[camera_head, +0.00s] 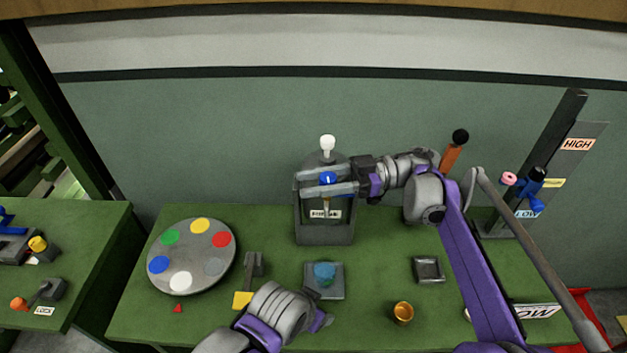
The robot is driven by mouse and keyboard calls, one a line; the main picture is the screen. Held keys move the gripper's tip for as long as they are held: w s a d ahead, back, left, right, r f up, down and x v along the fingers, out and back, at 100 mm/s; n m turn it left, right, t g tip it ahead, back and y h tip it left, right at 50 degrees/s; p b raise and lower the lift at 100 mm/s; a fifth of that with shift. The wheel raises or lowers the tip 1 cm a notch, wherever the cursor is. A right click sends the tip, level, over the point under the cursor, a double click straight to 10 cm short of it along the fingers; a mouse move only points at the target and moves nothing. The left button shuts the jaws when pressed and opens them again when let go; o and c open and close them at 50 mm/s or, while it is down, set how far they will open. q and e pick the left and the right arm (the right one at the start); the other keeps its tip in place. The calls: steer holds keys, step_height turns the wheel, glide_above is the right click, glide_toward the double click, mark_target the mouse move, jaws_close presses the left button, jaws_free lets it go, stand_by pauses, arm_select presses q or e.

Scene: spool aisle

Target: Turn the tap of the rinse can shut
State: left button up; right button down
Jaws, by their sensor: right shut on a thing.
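The rinse can (325,232) is a dark grey box-like can with a small white label on its front and a white knob on top. It stands at the back middle of the green bench. Its blue tap (328,178) shows at the front, between the fingers of my right gripper (328,181). The right gripper reaches in from the right and is shut on the tap; the fingers cover part of it and of the can. My left arm comes in at the bottom, well in front of the can.
A round palette (191,283) with coloured spots lies on the left. A square pad with a teal lump (324,274), a gold cup (403,312) and a dark square tray (428,269) are in front. A HIGH/LOW post (556,150) stands at the right.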

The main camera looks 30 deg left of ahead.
steer(key=shift+c, duration=2.1)
jaws_free()
steer(key=shift+r, duration=0.1)
step_height(320, 180, up, 10)
steer(key=shift+p, duration=0.35)
